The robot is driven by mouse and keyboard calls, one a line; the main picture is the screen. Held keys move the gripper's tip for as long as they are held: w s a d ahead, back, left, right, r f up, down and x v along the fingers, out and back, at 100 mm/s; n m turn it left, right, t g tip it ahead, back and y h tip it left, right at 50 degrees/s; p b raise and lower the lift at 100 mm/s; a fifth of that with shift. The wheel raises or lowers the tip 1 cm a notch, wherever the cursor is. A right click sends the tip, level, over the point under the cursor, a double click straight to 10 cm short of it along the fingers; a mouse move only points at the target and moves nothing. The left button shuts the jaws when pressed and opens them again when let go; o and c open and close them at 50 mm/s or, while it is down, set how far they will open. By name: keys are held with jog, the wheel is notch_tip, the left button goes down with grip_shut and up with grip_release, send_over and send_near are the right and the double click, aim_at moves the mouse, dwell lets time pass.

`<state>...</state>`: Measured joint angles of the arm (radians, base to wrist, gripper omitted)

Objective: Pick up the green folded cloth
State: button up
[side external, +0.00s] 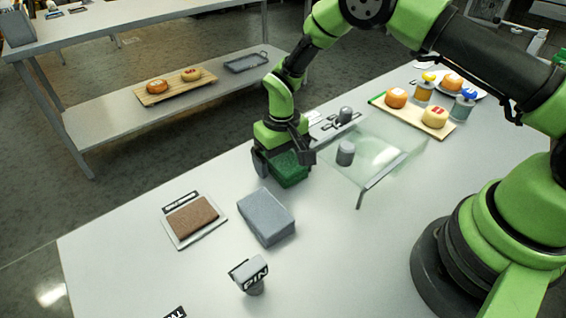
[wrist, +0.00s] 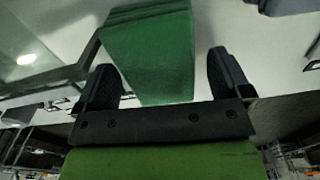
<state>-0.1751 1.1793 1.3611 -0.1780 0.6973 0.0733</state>
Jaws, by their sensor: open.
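The green folded cloth (side external: 288,170) lies on the white table, directly below and between the fingers of my gripper (side external: 284,160) in the side view. In the wrist view the green cloth (wrist: 150,55) is a thick block that reaches down between the two dark fingers of my gripper (wrist: 165,78). The fingers stand apart, one on each side of it, with a gap showing on the right. My gripper is open. Part of the cloth is hidden behind the gripper in the side view.
A grey block (side external: 266,217) and a brown slab on a white tray (side external: 180,240) stand nearby. A labelled stamp (side external: 250,275) is at the front. A clear guard (side external: 385,155) is right of the cloth. A wooden board (side external: 412,116) with cheese wheels is behind.

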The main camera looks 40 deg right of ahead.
jog(key=shift+c, duration=0.4)
jog(key=c, duration=0.9)
jog(key=shift+r, duration=0.1)
jog(key=shift+c, duration=0.2)
